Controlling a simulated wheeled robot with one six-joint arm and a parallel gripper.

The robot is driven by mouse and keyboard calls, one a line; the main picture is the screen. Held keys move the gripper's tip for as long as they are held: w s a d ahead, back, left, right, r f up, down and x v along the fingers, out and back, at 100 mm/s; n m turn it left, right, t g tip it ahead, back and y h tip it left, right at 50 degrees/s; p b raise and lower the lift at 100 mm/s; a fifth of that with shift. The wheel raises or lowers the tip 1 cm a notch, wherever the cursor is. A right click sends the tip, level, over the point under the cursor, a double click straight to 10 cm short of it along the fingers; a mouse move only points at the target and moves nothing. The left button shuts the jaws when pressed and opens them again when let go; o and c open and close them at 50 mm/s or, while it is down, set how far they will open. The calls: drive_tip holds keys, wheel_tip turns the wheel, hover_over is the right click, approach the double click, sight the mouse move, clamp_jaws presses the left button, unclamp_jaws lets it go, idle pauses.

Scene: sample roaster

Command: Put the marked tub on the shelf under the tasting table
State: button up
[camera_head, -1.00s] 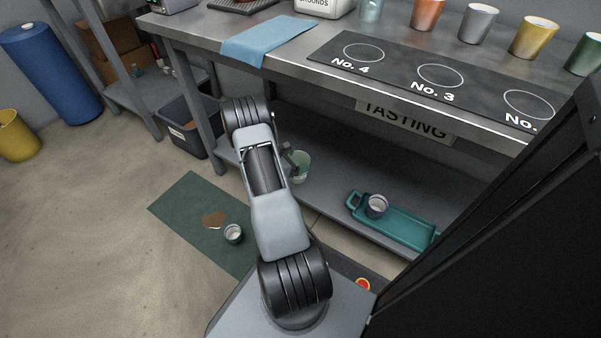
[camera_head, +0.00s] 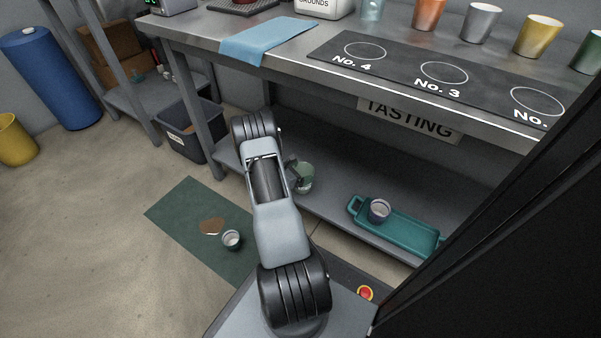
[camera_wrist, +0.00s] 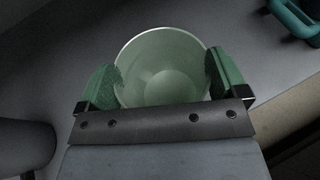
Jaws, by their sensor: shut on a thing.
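A pale green tub (camera_wrist: 162,68) is between the two green-padded fingers of my gripper (camera_wrist: 165,80), which is shut on it. The tub looks empty and upright from above. In the head view the tub (camera_head: 304,180) shows at the lower shelf (camera_head: 335,205) under the tasting table (camera_head: 290,70), partly hidden behind my arm. I cannot tell whether its base touches the shelf. Its mark does not show. My gripper is largely hidden by my arm in the head view.
A teal tray (camera_head: 405,232) with a cup (camera_head: 379,210) lies on the shelf to the right; its corner shows in the wrist view. A green mat (camera_head: 195,215) with a brown spill and a small cup (camera_head: 232,240) lies on the floor. A dark bin (camera_head: 190,140) stands left.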

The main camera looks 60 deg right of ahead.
drive_tip(key=shift+f, duration=0.15)
drive_tip(key=o, duration=0.9)
drive_tip(key=shift+r, duration=0.25)
drive_tip(key=w+a+r+m+y+p, duration=0.2)
drive_tip(key=w+a+r+m+p, duration=0.15)
drive_tip(key=a+r, duration=0.7)
drive_tip(key=w+a+r+m+y+p, duration=0.2)
drive_tip(key=a+r+m+y, duration=0.15)
drive_tip(key=a+r, duration=0.7)
drive_tip(key=s+a+r+m+t+y, duration=0.2)
drive_tip(key=a+r, duration=0.2)
drive_tip(key=a, duration=0.3)
drive_tip(key=s+a+r+m+t+y, duration=0.2)
drive_tip(key=a+r+t+y, duration=0.1)
drive_tip(key=a, duration=0.4)
drive_tip(key=s+a+r+m+t+y, duration=0.2)
drive_tip(key=a+r, duration=0.2)
drive_tip(key=a, duration=0.4)
drive_tip(key=shift+s+r+m+t+y, duration=0.25)
drive_tip(key=shift+r+m+t, duration=0.05)
drive_tip(key=shift+r+t, duration=0.1)
